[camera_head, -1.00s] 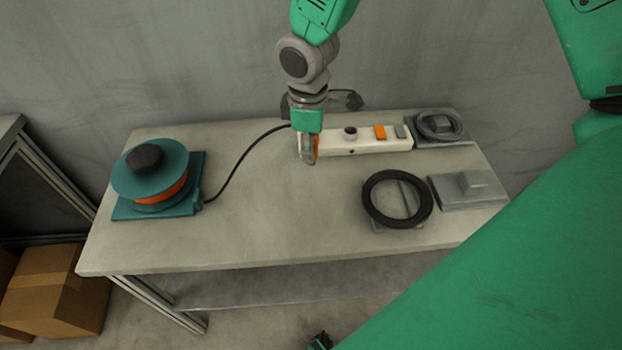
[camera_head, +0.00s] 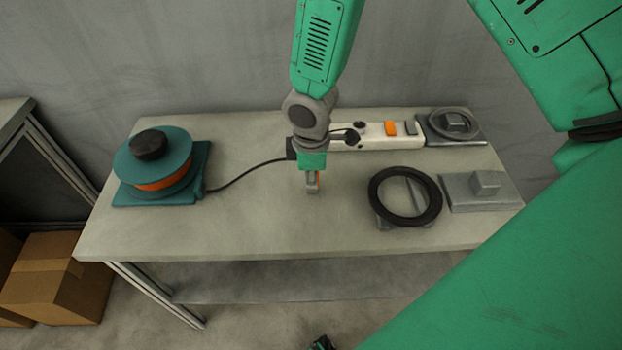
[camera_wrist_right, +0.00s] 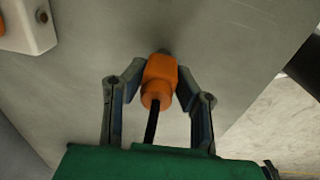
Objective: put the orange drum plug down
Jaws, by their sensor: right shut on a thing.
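My right gripper (camera_head: 312,188) points down over the middle of the workbench (camera_head: 240,225). It is shut on the orange drum plug (camera_head: 318,181), which shows only partly in the head view. In the right wrist view the plug (camera_wrist_right: 160,72) sits between the two fingertips, with its black cable running back between the fingers. I cannot tell whether the plug touches the bench top. The teal cable drum (camera_head: 165,165) stands at the left of the bench, and its black cable (camera_head: 245,175) runs toward my wrist.
A white power strip (camera_head: 372,137) with an orange switch lies behind and right of the gripper. The bench front is clear.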

